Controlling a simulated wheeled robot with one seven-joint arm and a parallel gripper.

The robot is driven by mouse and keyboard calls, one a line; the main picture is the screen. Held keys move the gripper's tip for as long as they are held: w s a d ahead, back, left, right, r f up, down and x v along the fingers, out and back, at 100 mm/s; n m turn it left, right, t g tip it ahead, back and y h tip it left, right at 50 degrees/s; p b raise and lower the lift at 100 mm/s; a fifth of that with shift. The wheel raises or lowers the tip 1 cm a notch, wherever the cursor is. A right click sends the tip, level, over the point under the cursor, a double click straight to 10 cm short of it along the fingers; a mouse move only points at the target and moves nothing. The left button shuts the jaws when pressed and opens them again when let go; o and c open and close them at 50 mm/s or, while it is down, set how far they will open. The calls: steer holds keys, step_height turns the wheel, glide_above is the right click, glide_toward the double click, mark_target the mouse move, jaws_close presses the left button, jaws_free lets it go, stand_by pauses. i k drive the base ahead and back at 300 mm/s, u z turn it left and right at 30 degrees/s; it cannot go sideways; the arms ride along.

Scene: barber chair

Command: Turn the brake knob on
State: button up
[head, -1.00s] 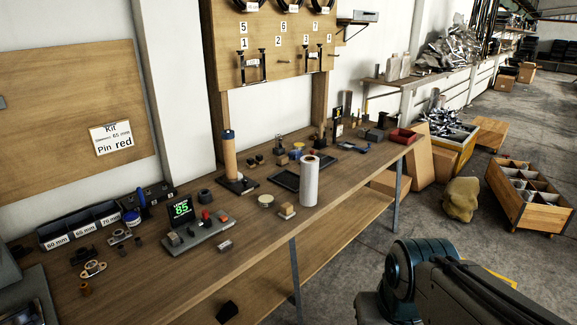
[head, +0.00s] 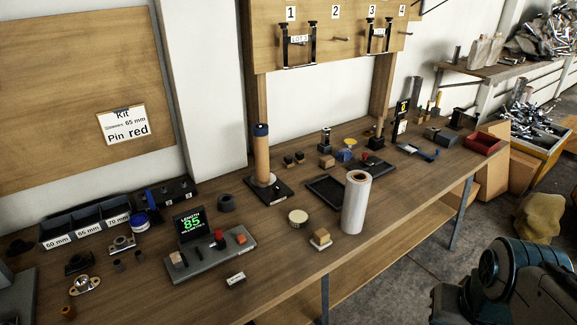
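No part is clearly marked as the brake knob. A grey gauge block (head: 207,263) stands on the left half of the bench, with a green-lit display (head: 190,223) reading 85. It bears a red upright knob-like part (head: 220,239) and an orange-red block (head: 240,238). My gripper is out of view; only a part of my arm shows at the lower right.
The long wooden bench (head: 280,262) holds a white roll (head: 355,203), a wooden post (head: 262,160) on a dark base, a black tray (head: 326,190), labelled sleeve bins (head: 88,226) and a red box (head: 482,147). Free floor (head: 400,262) lies right of the bench.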

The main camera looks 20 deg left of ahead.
mark_target(276, 189)
steer(key=u, duration=0.8)
steer(key=i, duration=0.85)
steer(key=u, duration=0.9)
